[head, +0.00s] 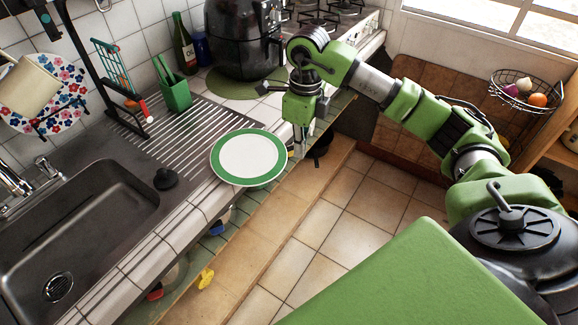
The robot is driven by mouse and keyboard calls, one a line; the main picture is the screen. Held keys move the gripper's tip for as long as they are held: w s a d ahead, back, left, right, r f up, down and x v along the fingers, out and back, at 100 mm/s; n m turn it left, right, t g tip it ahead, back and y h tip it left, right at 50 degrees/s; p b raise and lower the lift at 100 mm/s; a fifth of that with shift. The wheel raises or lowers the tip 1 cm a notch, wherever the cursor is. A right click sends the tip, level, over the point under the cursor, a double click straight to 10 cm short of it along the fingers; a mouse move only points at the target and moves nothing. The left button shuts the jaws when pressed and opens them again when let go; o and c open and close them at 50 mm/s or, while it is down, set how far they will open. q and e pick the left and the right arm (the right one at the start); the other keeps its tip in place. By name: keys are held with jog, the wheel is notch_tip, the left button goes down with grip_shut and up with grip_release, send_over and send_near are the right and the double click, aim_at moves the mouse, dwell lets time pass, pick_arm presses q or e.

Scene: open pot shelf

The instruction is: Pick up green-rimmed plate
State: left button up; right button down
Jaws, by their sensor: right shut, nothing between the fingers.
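The green-rimmed plate (249,157) is white in the middle with a wide green rim. It lies flat at the counter's front edge, beside the ribbed drainboard. My right gripper (299,150) points down just right of the plate's rim, in front of the counter edge. It is shut and holds nothing. Whether its fingertips touch the rim, I cannot tell. The plate is on the counter and not held. My left gripper is not in view.
A steel sink (75,235) with a black plug (165,179) lies left of the plate. A black air fryer (243,40) stands behind on a green mat (222,88). A green utensil holder (175,93) and bottle (184,45) stand at the back. An open shelf lies below the counter.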

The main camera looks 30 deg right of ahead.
jog(key=w+a+f+p, duration=0.1)
jog(key=w+f+p, duration=0.2)
jog(key=f, duration=0.6)
jog(key=shift+a+f+p, duration=0.15)
jog(key=shift+f+p, duration=0.2)
jog(key=shift+p, duration=0.6)
jog(key=shift+w, duration=0.1)
